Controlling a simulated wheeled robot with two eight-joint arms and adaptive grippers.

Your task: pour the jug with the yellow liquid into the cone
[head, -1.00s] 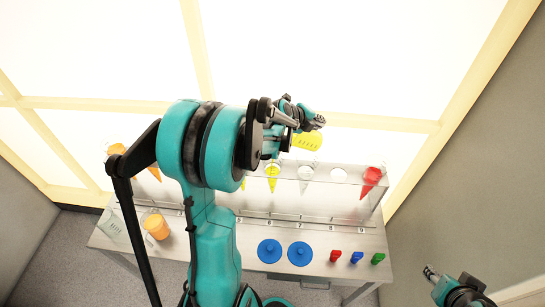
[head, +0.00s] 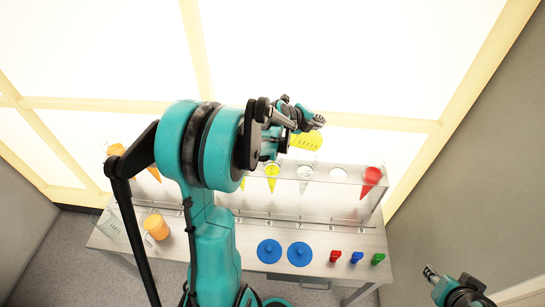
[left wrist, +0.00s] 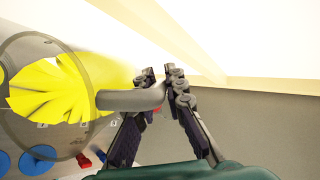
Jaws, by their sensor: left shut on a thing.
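The jug with the yellow liquid (head: 305,141) is tilted in the air above the rack of cones. My left gripper (head: 315,122) is shut on its handle; the handle also shows between the fingers in the left wrist view (left wrist: 135,99). In that view the clear jug (left wrist: 50,85) lies on its side, with yellow liquid inside. Below the jug in the head view, a clear cone (head: 305,174) stands in the rack, beside a yellow cone (head: 272,172). I cannot tell whether liquid is flowing. My right gripper (head: 431,272) is at the lower right, away from the table; its jaw state is unclear.
The clear rack (head: 325,205) stands along the back of the table (head: 225,258). A red cone (head: 371,177) is at its right end. An orange jug (head: 156,227) stands at left. Two blue discs (head: 270,251) and several small coloured pieces (head: 335,256) lie in front. My left arm hides the middle.

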